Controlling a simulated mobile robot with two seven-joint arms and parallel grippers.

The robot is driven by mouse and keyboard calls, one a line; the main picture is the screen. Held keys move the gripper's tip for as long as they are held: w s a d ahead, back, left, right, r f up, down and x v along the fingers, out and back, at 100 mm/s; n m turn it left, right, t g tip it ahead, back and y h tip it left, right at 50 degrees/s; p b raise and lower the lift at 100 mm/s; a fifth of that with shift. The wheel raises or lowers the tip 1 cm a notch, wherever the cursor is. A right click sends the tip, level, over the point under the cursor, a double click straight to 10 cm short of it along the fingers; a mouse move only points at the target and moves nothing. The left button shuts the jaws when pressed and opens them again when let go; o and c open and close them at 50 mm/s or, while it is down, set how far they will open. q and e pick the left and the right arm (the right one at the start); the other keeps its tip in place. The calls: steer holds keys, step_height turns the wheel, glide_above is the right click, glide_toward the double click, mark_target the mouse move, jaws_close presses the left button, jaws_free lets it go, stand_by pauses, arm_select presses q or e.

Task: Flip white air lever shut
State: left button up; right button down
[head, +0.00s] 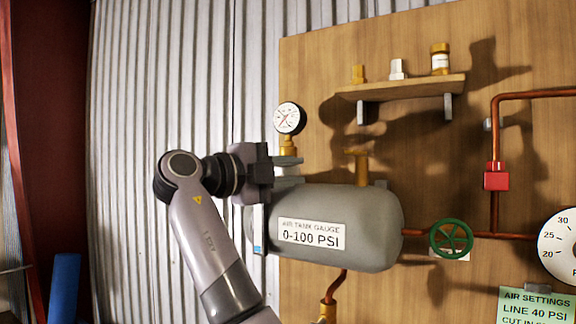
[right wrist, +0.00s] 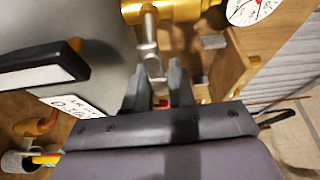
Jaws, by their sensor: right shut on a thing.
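My right gripper (head: 287,161) is at the left end of the grey air tank (head: 375,215), just below the pressure gauge (head: 289,118). In the right wrist view its two fingers (right wrist: 161,82) stand close together, shut on the end of a pale lever (right wrist: 150,52). The lever runs up from the fingertips to a brass fitting (right wrist: 180,10) beside the gauge (right wrist: 250,8). In the head view the lever is hidden by my gripper, so its angle is hard to tell. My left gripper is not in view.
A wooden shelf (head: 400,88) with small fittings and a bottle is above the tank. A green handwheel (head: 451,238) and a red valve (head: 496,176) sit on copper pipes to the right. Corrugated wall (head: 150,80) stands at left.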

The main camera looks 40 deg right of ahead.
steer(key=shift+f+m, duration=0.25)
steer(key=shift+m, duration=0.15)
steer(key=c, duration=1)
jaws_free()
steer(key=shift+c, duration=0.2)
steer(key=shift+a, duration=0.15)
steer(key=a, duration=0.7)
steer(key=shift+r, duration=0.1)
